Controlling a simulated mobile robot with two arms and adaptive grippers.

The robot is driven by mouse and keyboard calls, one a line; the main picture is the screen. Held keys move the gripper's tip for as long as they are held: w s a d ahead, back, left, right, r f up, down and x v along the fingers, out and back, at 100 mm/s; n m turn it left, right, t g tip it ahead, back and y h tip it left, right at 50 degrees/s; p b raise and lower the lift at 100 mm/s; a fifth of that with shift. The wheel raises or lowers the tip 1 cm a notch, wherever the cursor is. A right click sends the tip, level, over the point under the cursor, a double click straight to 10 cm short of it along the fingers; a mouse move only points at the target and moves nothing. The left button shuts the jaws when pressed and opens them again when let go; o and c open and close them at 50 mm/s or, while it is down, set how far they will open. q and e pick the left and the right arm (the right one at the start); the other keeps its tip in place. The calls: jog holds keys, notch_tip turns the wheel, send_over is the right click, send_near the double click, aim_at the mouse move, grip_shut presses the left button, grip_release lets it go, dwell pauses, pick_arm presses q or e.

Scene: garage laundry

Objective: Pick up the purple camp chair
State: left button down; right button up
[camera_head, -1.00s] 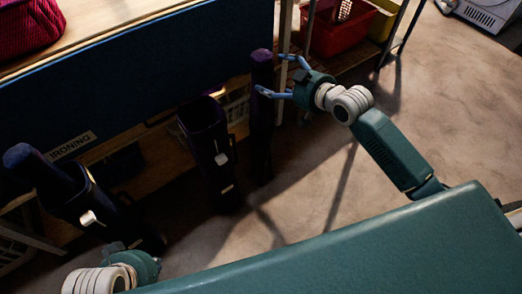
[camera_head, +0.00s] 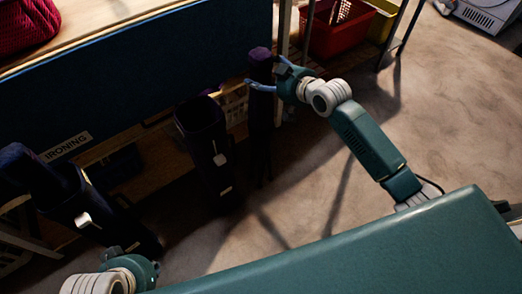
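A slim dark purple roll (camera_head: 261,115), which looks like the folded camp chair, stands upright in front of the shelf. My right gripper (camera_head: 261,71) is at its upper part, with one blue finger across its near side and the other at its far right side. The fingers look spread around it; whether they touch it is unclear. A tall dark purple open bag (camera_head: 207,150) stands just left of it. Another dark bag (camera_head: 92,212) at the left has a purple roll (camera_head: 32,172) leaning from its top. My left gripper (camera_head: 128,255) is low at the left, its fingers mostly hidden.
A blue panel (camera_head: 150,75) with an "IRONING" label (camera_head: 67,147) runs along the wooden bench. A red bin (camera_head: 332,30) and a thin metal leg stand behind the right gripper. White baskets sit under the bench. The floor (camera_head: 440,130) at the right is clear.

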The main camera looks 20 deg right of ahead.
jog(key=c, duration=0.4)
jog(key=shift+w+r, duration=0.15)
jog(key=shift+r, duration=0.2)
jog(key=shift+c, duration=1.3)
